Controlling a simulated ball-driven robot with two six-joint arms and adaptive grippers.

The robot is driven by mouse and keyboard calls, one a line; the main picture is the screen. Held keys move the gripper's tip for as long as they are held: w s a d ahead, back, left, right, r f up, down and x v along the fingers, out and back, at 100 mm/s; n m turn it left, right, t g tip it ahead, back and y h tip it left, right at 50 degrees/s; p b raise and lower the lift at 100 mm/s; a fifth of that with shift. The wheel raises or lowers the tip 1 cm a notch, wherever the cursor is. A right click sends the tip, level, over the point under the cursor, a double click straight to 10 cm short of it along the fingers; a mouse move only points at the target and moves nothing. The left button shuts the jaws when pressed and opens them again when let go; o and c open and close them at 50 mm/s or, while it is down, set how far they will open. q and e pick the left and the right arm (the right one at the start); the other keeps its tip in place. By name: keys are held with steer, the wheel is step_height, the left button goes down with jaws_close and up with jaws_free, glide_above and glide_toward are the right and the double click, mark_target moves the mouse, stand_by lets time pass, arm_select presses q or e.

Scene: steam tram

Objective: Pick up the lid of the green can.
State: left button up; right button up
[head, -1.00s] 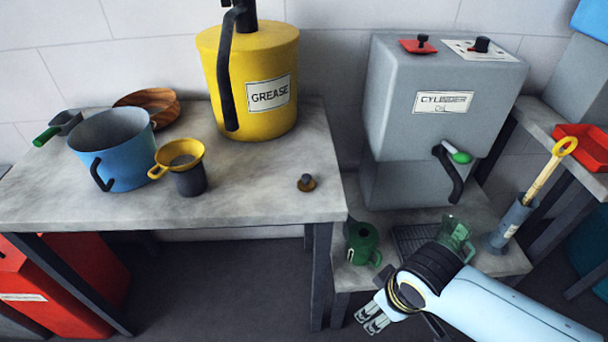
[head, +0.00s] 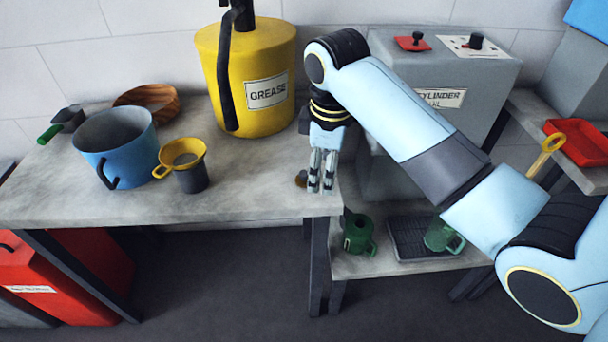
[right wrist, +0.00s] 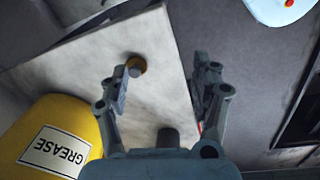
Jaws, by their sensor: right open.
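A small round brown piece with a dark knob, which I take for the lid (head: 300,178), lies near the right end of the worktable (head: 60,195). The green can (head: 358,235) stands on the lower shelf, below and right of the table end. My right gripper (head: 320,188) points down just right of the lid and partly covers it. In the right wrist view the lid (right wrist: 136,65) shows beside the left finger, between the fingers (right wrist: 163,78) and nearer that finger. The fingers are apart and empty. My left gripper is out of view.
A yellow grease drum (head: 250,60) stands behind the lid. A yellow-rimmed funnel cup (head: 185,165) and blue pot (head: 118,145) stand left. A grey oil tank (head: 400,180) is right.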

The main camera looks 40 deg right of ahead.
mark_target(304, 171)
steer(key=w+d+r+n+g, duration=0.1)
steer(key=w+r+n, duration=0.2)
steer(key=w, duration=0.5)
steer(key=shift+y, duration=0.3)
steer(key=f, duration=1)
steer(key=shift+s+a+f+b, duration=0.2)
steer(key=shift+s+f+b, duration=0.05)
steer(key=shift+f+b, duration=0.15)
steer(key=shift+c, duration=0.5)
steer(key=c, duration=0.8)
